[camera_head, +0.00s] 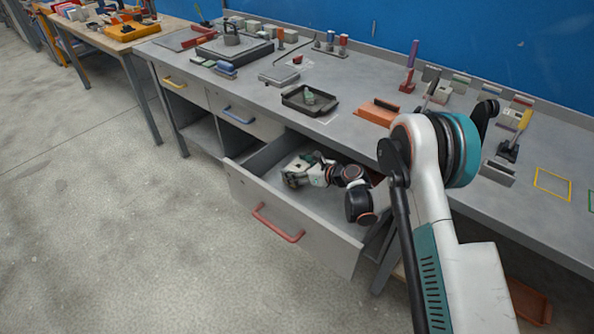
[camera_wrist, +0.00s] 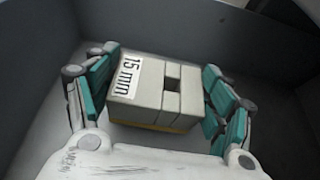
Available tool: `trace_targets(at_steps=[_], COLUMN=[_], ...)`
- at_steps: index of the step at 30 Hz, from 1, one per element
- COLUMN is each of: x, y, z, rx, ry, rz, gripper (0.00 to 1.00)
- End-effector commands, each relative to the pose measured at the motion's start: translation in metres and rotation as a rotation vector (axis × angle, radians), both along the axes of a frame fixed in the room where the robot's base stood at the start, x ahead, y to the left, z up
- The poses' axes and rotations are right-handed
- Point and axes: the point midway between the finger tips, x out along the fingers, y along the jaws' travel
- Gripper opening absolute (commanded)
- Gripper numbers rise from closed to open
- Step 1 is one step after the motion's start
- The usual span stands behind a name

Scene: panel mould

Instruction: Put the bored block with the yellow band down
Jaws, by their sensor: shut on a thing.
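The bored block (camera_wrist: 155,92) is pale grey, with a dark square opening in its top and a white "15 mm" label. A thin yellow band (camera_wrist: 150,126) shows along its lower edge in the wrist view. My gripper (camera_wrist: 158,88) is shut on the block, with a teal finger pad on each side. In the head view my gripper (camera_head: 297,171) is inside the open drawer (camera_head: 250,190). The drawer's grey floor and walls surround the block in the wrist view. I cannot tell whether the block touches the floor.
The drawer has a red handle (camera_head: 277,224) on its front. On the bench above stand a black tray (camera_head: 309,101) with a small greenish thing, an orange block (camera_head: 377,112) and several small blocks. A yellow outlined square (camera_head: 552,184) is marked at the right.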

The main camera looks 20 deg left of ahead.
Motion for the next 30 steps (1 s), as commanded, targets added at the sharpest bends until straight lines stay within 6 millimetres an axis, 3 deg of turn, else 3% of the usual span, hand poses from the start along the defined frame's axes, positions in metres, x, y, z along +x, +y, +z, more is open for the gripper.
trace_targets(at_steps=[22, 23, 24, 25, 30], x=[0.000, 0.000, 0.000, 0.000, 0.000], y=[0.000, 0.000, 0.000, 0.000, 0.000], z=[-0.011, -0.011, -0.011, -0.011, -0.011], rx=[0.001, 0.000, 0.000, 0.000, 0.000], ry=[0.000, 0.000, 0.000, 0.000, 0.000], rz=[0.000, 0.000, 0.000, 0.000, 0.000], gripper=[0.43, 0.81, 0.91, 0.95, 0.95])
